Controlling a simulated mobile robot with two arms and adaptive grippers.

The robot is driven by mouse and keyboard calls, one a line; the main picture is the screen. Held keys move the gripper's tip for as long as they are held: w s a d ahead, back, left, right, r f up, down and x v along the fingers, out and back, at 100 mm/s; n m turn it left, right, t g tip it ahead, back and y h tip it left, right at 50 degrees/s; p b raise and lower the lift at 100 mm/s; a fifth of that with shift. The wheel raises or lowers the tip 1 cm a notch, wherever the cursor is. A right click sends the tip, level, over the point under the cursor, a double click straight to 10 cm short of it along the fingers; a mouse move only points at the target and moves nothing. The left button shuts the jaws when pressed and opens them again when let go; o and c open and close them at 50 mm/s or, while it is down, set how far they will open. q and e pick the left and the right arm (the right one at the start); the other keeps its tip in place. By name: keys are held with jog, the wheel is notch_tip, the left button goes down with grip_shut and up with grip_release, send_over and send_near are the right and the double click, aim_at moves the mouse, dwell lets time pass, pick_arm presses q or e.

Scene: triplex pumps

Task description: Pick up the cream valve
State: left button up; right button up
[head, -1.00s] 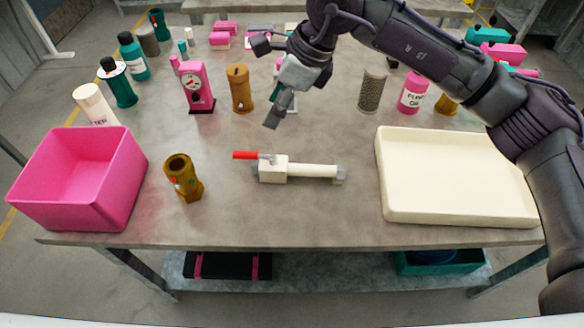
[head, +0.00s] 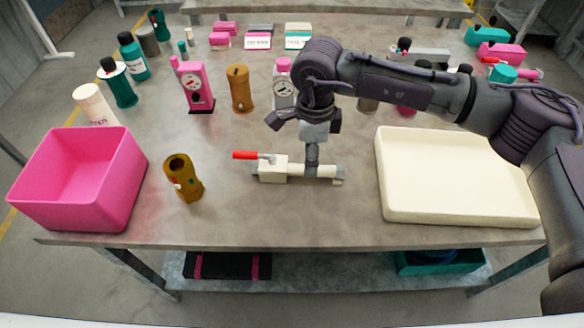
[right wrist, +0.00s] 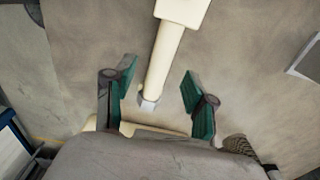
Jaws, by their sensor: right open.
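The cream valve (head: 273,170) lies on the table near its front middle, with a red lever pointing left and a cream pipe running right to a grey end. My right gripper (head: 312,172) is over the pipe part, pointing down, and hides a piece of it. In the right wrist view the open fingers (right wrist: 158,100) stand apart on both sides of the valve's pipe (right wrist: 160,62), near its grey end. I cannot tell whether the fingers are level with the pipe. My left gripper is not in view.
A pink bin (head: 75,190) stands at the left and a cream tray (head: 450,185) at the right. A brown fitting (head: 184,180) stands between bin and valve. Pink gauge (head: 194,88), brown cylinder (head: 239,90) and bottles stand farther back. The table in front of the valve is clear.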

aim_at(298, 170)
notch_tip(298, 170, down, 4)
jog(key=shift+a+f, duration=0.15)
grip_shut()
jog(key=shift+w, duration=0.1)
